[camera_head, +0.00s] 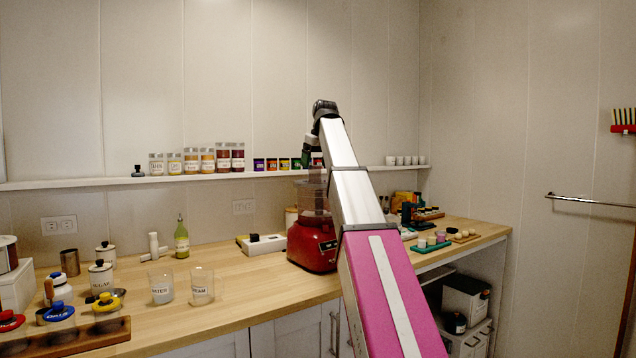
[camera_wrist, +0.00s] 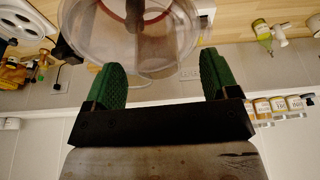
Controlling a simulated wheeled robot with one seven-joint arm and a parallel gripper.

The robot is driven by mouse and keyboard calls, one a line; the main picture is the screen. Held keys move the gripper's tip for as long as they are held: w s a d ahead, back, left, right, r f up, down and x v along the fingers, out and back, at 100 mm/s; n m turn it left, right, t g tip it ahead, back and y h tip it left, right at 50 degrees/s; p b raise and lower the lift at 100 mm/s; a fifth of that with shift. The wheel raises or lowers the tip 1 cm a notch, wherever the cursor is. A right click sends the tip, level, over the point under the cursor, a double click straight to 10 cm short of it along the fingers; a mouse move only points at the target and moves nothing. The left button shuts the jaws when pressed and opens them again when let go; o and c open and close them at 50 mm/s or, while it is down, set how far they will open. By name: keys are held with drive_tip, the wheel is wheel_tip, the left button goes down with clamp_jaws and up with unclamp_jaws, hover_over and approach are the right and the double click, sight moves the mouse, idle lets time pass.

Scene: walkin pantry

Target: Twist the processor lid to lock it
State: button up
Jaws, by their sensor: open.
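The food processor stands on the wooden counter, with a red base (camera_head: 310,245) and a clear bowl (camera_head: 309,200). My arm hides its right side and much of its top in the head view. In the wrist view, which is upside down, the clear round processor lid (camera_wrist: 95,35) fills the top middle, with a reddish ring and a clear chute. My gripper (camera_wrist: 160,82) is open, its two green fingers wide apart near the lid's edge with nothing held between them. I cannot tell whether a finger touches the lid. In the head view my gripper is mostly hidden behind my arm.
A wall shelf (camera_head: 75,184) with several jars (camera_head: 207,161) runs behind the processor. A white power strip (camera_head: 262,244) lies left of it. Two glasses (camera_head: 201,286) and several canisters stand further left. Small items on a green tray (camera_head: 430,246) stand right.

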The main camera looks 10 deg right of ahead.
drive_tip(key=shift+a+v, duration=0.1)
drive_tip(key=shift+v, duration=0.85)
drive_tip(key=shift+a+v, duration=0.15)
drive_tip(key=shift+v, duration=0.85)
drive_tip(key=shift+s, duration=0.1)
